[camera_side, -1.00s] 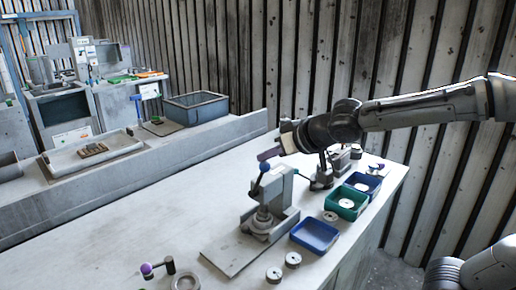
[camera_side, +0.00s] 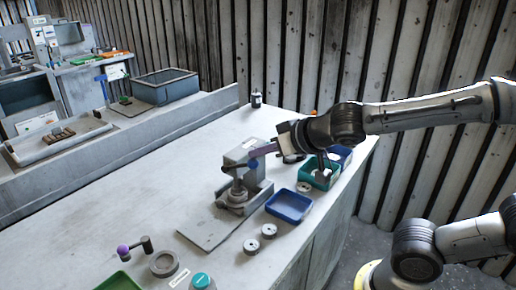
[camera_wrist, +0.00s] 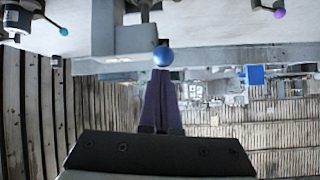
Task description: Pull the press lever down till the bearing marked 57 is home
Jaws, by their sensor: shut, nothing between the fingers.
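The grey press (camera_side: 238,158) stands on the bench in the side view. Its lever ends in a blue ball knob (camera_side: 253,163), just below the top of the press head. My gripper (camera_side: 264,151) has its purple-grey fingers shut and empty, with the tips right at the knob. In the wrist view the shut fingers (camera_wrist: 161,78) meet the lower edge of the blue knob (camera_wrist: 163,56); I cannot tell firm contact from a tiny gap. The bearing under the ram is mostly hidden, and no number 57 is legible.
A blue tray (camera_side: 289,207) and two loose round parts (camera_side: 251,246) (camera_side: 269,231) lie right of the press. A green tray (camera_side: 319,174) is behind, under my arm. A purple-knobbed handle (camera_side: 123,250) and a ring (camera_side: 163,264) lie front left. The bench behind the press is largely clear.

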